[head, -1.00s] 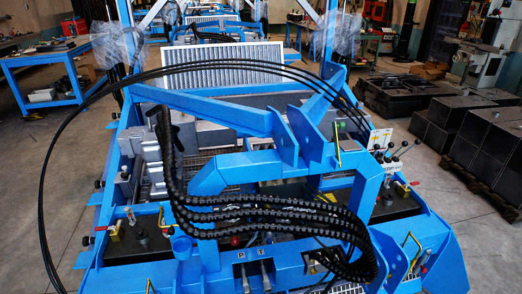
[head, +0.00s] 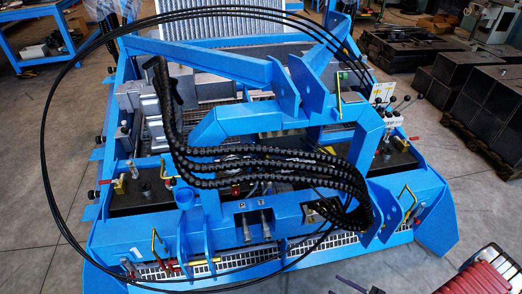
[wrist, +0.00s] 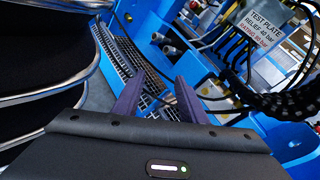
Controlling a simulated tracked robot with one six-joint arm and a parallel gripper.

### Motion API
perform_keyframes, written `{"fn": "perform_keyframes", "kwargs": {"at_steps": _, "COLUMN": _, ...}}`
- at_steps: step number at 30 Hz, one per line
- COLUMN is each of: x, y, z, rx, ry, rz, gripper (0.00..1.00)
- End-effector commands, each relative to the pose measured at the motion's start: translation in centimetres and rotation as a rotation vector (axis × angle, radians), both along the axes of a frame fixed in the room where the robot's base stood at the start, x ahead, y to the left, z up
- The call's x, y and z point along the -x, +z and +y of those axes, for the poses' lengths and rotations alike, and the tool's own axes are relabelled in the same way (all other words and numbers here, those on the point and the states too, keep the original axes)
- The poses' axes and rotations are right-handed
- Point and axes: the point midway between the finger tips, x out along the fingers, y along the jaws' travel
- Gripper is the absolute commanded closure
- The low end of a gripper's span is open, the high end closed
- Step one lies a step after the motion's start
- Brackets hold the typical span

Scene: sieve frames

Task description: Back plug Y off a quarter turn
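I cannot make out which part is plug Y; no letter Y is readable in either view. In the head view, two grey fittings (head: 256,226) sit on the front beam of the blue machine (head: 290,212), under the letters P and T. In the wrist view, my gripper (wrist: 160,82) has its two purple fingers apart, with nothing held between them. Grey stubby fittings (wrist: 168,46) on a blue panel show beyond the fingertips. My gripper is not recognisable in the head view.
Thick black ribbed hoses (head: 270,165) loop across the machine's front, and a thin black hose (head: 47,150) arcs wide at left. Black hoses (wrist: 280,100) crowd the wrist view's right. Dark crates (head: 485,90) stand at back right. Grey floor (head: 40,230) is open at left.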

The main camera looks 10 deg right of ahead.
Motion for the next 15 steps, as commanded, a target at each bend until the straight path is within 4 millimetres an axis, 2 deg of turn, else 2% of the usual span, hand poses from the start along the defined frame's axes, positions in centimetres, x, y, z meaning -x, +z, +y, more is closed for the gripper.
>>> {"fn": "perform_keyframes", "kwargs": {"at_steps": 1, "x": -0.1, "y": 1.0, "z": -0.1, "rx": 0.011, "ry": 0.04, "rz": 0.012, "gripper": 0.62}}
{"fn": "perform_keyframes", "kwargs": {"at_steps": 15, "x": 0.2, "y": 8.9, "z": 0.6, "rx": 0.131, "ry": 0.371, "rz": 0.143, "gripper": 0.62}}
